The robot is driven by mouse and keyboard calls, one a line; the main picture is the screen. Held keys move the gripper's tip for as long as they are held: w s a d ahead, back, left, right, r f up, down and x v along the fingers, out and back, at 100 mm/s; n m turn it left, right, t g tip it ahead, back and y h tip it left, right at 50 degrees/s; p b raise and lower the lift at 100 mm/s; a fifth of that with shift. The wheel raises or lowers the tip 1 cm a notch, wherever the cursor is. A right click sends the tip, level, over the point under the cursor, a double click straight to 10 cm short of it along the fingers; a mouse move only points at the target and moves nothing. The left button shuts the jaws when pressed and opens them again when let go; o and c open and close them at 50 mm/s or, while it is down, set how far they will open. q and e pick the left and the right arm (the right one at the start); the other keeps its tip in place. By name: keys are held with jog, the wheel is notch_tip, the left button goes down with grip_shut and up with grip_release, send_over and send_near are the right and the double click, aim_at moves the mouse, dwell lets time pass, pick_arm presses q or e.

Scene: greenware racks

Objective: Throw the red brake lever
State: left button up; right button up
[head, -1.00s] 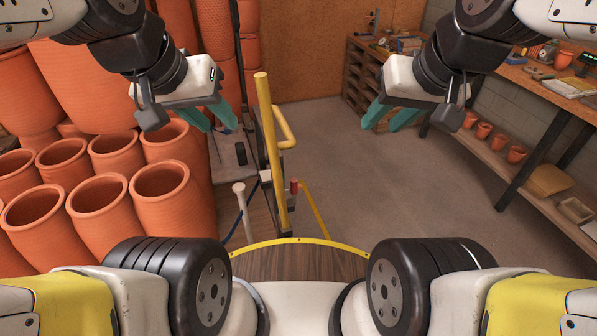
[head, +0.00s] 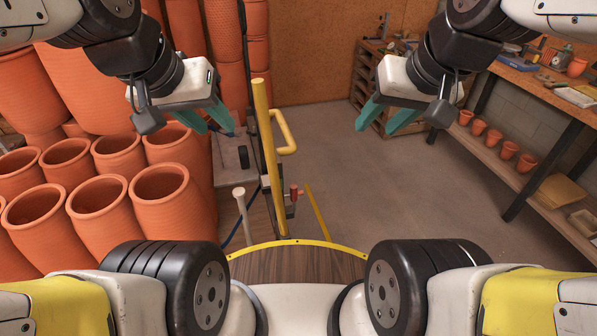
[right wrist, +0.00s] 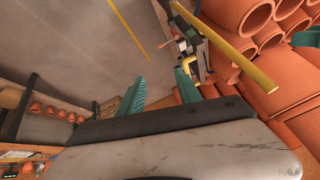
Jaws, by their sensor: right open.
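The red brake lever (head: 295,191) is a small red grip low beside the yellow post (head: 268,150), just ahead of my base in the head view. In the right wrist view the lever is small, near the top by the yellow post (right wrist: 232,48). My right gripper (head: 380,122) is open and empty, up and to the right of the lever, apart from it. Its teal fingers also show in the right wrist view (right wrist: 160,88). My left gripper (head: 212,122) has two teal fingers spread apart, empty, left of the post and above the cart deck.
Stacked terracotta pots (head: 160,195) fill the left side. A white-topped post (head: 240,192) stands left of the yellow one. A workbench (head: 545,95) with a lower shelf of small pots runs along the right. The floor (head: 390,200) between is clear.

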aim_at(294, 199)
jog(key=w+a+f+m+g+y, duration=0.2)
jog(key=w+f+m+y, duration=0.35)
jog(key=f, duration=0.55)
jog(key=w+a+f+m+g+y, duration=0.25)
jog(key=w+f+m+y, duration=0.3)
jog(key=f, duration=0.55)
jog(key=w+a+f+m+g+y, duration=0.1)
jog(key=w+f+m+g+y, duration=0.2)
jog(key=w+f+m+y, duration=0.55)
jog(key=s+a+f+n+h, duration=0.2)
jog(key=a+h, duration=0.2)
jog(key=a, duration=0.3)
jog(key=shift+s, duration=0.35)
jog(key=shift+a+t, duration=0.1)
jog(key=shift+t, duration=0.15)
grip_shut()
